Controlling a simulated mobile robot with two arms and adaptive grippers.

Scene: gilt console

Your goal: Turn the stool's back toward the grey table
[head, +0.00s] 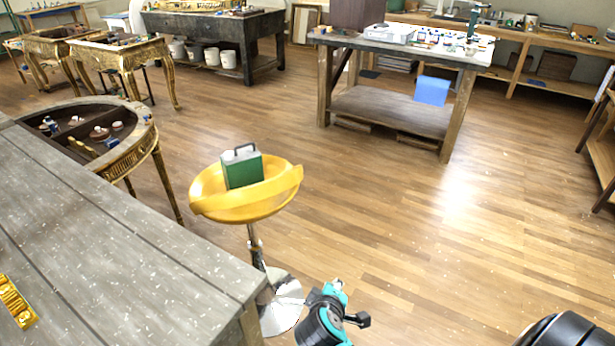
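The stool (210,206) has a round yellow seat on a chrome post and a round shiny base. Its low curved yellow back (262,196) runs along the near side of the seat and faces the camera and the lower right. A green box with a dark handle (243,170) stands upright on the seat. The grey table (130,255) is at the lower left and hides part of the stool's base. A teal and black part of one of my arms (335,305) shows at the bottom, apart from the seat. Its side and finger opening are unclear.
A wooden workbench (445,57) with a blue box (432,90) on its lower shelf stands behind. A gilt half-round console (130,150) adjoins the grey table's far side. The floor right of the stool is clear. A dark part of mine shows at the bottom right.

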